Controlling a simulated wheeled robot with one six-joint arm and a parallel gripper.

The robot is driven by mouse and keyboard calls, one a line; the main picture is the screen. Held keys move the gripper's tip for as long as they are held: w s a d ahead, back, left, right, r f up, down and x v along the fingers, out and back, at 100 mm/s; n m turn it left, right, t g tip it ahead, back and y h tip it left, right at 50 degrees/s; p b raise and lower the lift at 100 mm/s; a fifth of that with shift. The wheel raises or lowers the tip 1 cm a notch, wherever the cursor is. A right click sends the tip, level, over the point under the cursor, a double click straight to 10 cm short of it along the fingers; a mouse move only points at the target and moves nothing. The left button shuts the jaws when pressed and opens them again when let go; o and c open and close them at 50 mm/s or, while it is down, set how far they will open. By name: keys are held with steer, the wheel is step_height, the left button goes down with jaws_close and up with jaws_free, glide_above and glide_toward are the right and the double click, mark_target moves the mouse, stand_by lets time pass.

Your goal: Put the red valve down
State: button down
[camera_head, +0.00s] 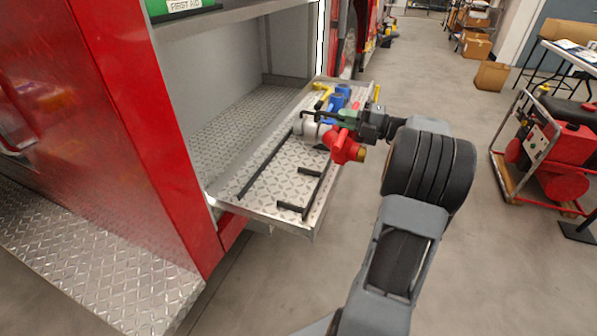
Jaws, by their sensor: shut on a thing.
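The red valve (343,147) has a rounded red body with a brass-coloured end. It is at the near right side of the pull-out tray (262,205), over or just above its edge; I cannot tell whether it touches. My gripper (362,124) comes in from the right and is shut on the red valve. The fingers partly hide the valve's top. A green part, a grey-white round fitting (312,131) and a blue fitting (338,98) show close behind and beside it.
Black brackets (303,190) stand on the front part of the diamond-plate tray. Yellow pieces (323,92) lie at its far end. The red truck door (135,110) is at left. A red pump machine (560,150) stands on the floor at right.

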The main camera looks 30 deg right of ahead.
steer(key=w+a+f+b, duration=0.4)
steer(key=a+f+b, duration=0.3)
steer(key=a, duration=0.5)
steer(key=shift+a+f, duration=0.15)
steer(key=shift+f, duration=0.55)
steer(key=shift+f+b, duration=0.1)
steer(key=shift+b, duration=0.2)
steer(key=f, duration=0.1)
steer(key=f+b, duration=0.2)
steer(key=shift+a+f, duration=0.35)
steer(key=shift+f, duration=0.05)
steer(key=c, duration=1.5)
jaws_free()
steer(key=shift+f, duration=0.3)
steer(key=shift+c, duration=0.2)
steer(key=o, duration=0.4)
